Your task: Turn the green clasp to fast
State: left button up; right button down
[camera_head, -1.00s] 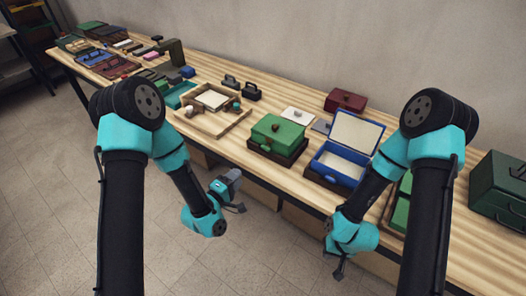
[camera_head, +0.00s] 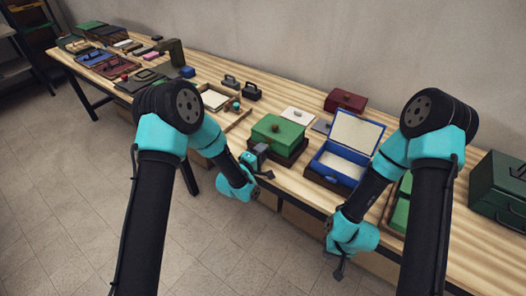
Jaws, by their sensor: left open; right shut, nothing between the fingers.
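A green box (camera_head: 278,133) with a small brown knob (camera_head: 275,127) sits shut on a dark base near the table's front edge. I cannot make out which way any clasp on it is turned. My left gripper (camera_head: 264,162) is open and empty, just in front of and left of the green box, apart from it as far as I can tell. My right gripper (camera_head: 340,268) is shut and empty, low in front of the table and pointing down.
A blue box (camera_head: 337,162) with its lid up stands right of the green box. A dark red box (camera_head: 345,101) is behind, and a large dark green case (camera_head: 500,190) is at the far right.

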pick_arm(q)
jog(key=shift+w+d, duration=0.3)
jog(key=shift+w, duration=0.15)
grip_shut()
